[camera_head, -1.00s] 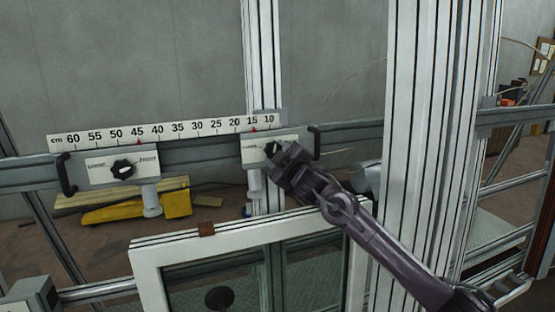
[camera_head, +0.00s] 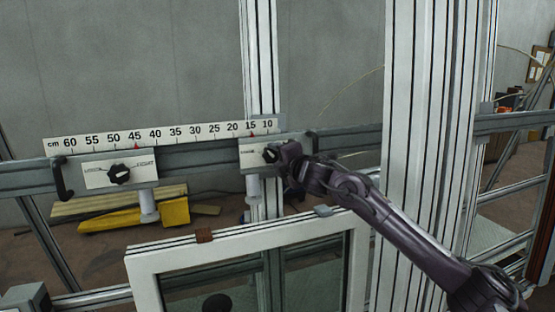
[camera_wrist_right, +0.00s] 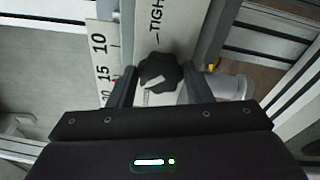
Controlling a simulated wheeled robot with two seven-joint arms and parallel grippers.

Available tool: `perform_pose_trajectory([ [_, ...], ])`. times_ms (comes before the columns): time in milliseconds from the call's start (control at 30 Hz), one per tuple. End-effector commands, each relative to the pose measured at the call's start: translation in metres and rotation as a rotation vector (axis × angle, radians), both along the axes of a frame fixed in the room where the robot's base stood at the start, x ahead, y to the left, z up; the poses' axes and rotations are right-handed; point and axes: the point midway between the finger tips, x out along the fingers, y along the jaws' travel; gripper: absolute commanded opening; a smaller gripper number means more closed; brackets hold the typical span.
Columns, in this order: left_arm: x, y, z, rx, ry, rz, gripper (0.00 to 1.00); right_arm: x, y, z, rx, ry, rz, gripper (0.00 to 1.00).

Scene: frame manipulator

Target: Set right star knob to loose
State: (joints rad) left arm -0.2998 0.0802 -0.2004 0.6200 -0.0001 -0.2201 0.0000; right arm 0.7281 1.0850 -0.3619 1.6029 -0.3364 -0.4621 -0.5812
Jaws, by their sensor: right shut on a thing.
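The right star knob (camera_head: 270,154) is black and sits on the white label plate of the right carriage, below the low end of the scale. In the right wrist view the knob (camera_wrist_right: 162,68) stands between the two fingers, with a white mark on its lower left. "TIGHT" shows above it; the lettering below is mostly hidden. My right gripper (camera_head: 279,156) reaches in from the right and is shut on the knob; its fingers (camera_wrist_right: 160,88) flank the knob. My left gripper is not in view.
The left star knob (camera_head: 120,174) is on the left carriage, with a black handle beside it. A ruler (camera_head: 165,137) runs above both. A white window frame (camera_head: 240,238) stands below, and a thick striped column (camera_head: 430,120) rises at right.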

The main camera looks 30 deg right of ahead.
Motion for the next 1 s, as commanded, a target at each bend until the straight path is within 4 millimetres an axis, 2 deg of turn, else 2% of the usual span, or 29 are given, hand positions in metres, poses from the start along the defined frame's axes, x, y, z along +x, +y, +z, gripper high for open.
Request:
perform_pose_trajectory([
  [500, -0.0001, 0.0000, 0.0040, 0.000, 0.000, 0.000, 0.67, 0.0004, 0.0004, 0.0042, -0.420, 0.101, 0.045, 0.23],
  [1000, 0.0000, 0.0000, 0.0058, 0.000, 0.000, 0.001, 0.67, 0.0007, 0.0008, 0.0039, -0.578, 0.141, 0.062, 0.23],
])
